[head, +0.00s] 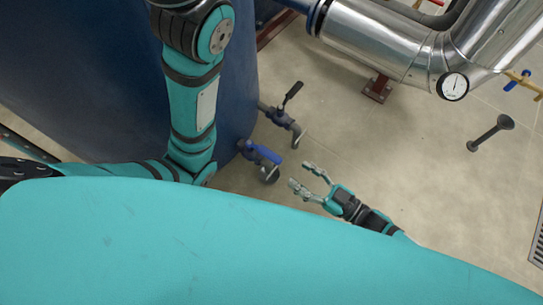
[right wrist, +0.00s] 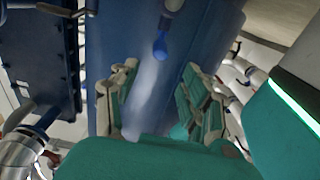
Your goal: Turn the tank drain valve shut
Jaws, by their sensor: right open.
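Two small valves come out of the lower side of the dark blue tank (head: 95,75) in the head view. The lower valve has a blue lever handle (head: 263,152), and the upper one has a black lever handle (head: 292,94). Which of them is the drain valve is not marked. My right gripper (head: 303,176) is open and empty, a short way right of the blue-handled valve and apart from it. In the right wrist view a blue handle (right wrist: 160,47) shows ahead, beyond the gap between my open fingers (right wrist: 158,95). My left gripper is not in view.
A shiny insulated pipe (head: 370,38) with a round gauge (head: 453,86) crosses the upper right. A dark post (head: 490,132) and a yellow pipe with a blue handle (head: 518,80) stand at the right. Tiled floor (head: 400,150) right of the valves is clear.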

